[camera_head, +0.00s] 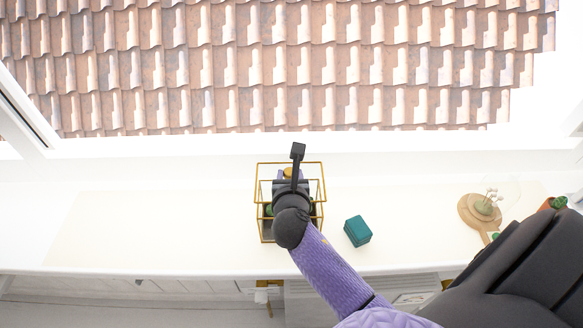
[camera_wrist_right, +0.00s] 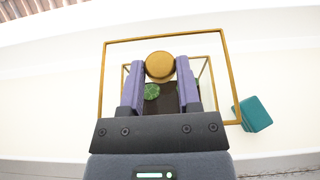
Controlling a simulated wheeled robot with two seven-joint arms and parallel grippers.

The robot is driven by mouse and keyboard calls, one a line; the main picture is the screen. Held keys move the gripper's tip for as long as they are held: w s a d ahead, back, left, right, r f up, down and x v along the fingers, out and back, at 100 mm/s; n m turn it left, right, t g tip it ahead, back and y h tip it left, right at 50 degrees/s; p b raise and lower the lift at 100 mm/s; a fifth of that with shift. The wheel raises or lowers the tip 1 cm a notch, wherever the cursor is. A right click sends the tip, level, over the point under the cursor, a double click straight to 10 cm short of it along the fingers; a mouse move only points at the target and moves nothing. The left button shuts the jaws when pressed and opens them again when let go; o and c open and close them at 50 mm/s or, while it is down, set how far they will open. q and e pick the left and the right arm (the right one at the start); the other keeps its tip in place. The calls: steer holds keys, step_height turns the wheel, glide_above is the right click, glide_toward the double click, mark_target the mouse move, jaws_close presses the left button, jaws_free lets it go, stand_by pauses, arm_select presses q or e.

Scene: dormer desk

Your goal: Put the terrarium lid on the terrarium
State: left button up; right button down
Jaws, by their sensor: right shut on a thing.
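The terrarium lid (camera_head: 323,181) is a clear panel with a thin gold frame and a round gold knob; it also shows in the right wrist view (camera_wrist_right: 232,80). My right gripper (camera_head: 291,180) is shut on the knob (camera_wrist_right: 160,66), with a purple finger on each side. The lid is over the terrarium (camera_head: 262,226), a gold-edged glass box with dark soil and green plants (camera_wrist_right: 151,91). In the wrist view the lid's frame looks larger than the box below. I cannot tell how big the gap between them is. My wrist hides part of the box. My left gripper is not in view.
A teal box (camera_head: 357,231) stands just right of the terrarium on the white desk (camera_head: 150,228). A wooden stand with a glass dome (camera_head: 481,209) and a small potted plant (camera_head: 558,203) are farther right. The desk's left part is clear.

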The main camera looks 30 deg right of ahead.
steer(key=shift+a, duration=0.15)
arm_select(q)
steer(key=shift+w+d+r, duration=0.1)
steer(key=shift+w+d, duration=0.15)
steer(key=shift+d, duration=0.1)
arm_select(e)
steer(key=shift+p, duration=0.4)
steer(key=shift+f+b, duration=0.75)
steer(key=shift+f, duration=0.2)
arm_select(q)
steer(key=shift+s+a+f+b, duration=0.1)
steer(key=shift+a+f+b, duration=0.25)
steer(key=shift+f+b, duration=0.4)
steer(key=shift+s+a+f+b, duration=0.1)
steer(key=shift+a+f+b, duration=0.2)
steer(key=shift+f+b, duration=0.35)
arm_select(e)
steer(key=shift+f, duration=1.95)
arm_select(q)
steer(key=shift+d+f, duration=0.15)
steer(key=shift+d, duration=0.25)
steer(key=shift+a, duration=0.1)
arm_select(e)
steer(key=shift+c, duration=1.2)
jaws_free()
